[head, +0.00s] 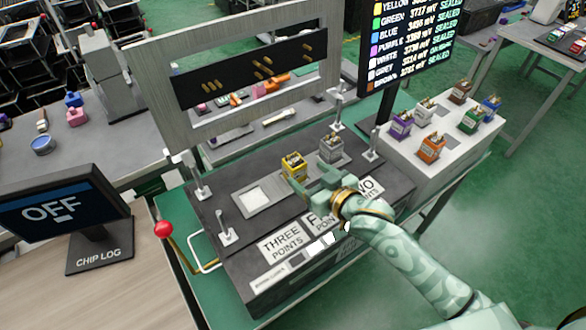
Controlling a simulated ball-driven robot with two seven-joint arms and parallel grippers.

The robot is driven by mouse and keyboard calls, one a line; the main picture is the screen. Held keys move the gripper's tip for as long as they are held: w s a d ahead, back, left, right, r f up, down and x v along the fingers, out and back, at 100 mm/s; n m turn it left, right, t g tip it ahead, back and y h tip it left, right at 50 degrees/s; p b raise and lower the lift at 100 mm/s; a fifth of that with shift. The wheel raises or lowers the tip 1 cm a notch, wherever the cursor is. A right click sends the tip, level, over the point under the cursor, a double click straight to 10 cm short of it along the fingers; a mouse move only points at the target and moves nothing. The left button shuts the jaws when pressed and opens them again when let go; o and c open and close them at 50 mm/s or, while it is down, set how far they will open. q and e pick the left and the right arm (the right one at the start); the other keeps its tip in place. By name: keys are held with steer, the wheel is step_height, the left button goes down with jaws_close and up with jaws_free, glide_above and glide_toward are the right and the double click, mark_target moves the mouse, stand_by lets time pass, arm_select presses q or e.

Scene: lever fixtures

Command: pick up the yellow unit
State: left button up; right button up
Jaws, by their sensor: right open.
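The yellow unit (294,165) stands upright on the dark fixture (232,270), just left of a grey unit (331,149). My right gripper (312,182) is open and empty, just in front of these two units. Its left finger is close to the base of the yellow unit and overlaps its lower edge in the picture. I cannot tell whether they touch. The yellow unit does not appear to be between the fingers. My left gripper is not in view.
A grey frame with a dark panel (250,72) stands behind the fixture. Several coloured units, including an orange one (432,148), sit on a pale block at right. A red-knobbed lever (164,229) is at the fixture's left. A screen (60,208) reads OFF.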

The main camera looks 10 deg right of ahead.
mark_target(298, 164)
steer(key=x, duration=0.3)
steer(key=shift+w+a+f+b, duration=0.1)
steer(key=shift+w+f+b, duration=0.1)
steer(key=shift+w+b, duration=0.3)
steer(key=b+x, duration=0.1)
steer(key=x, duration=0.3)
steer(key=shift+w+f, duration=0.1)
steer(key=shift+w, duration=0.2)
steer(key=shift+s, duration=0.1)
steer(key=c, duration=1.1)
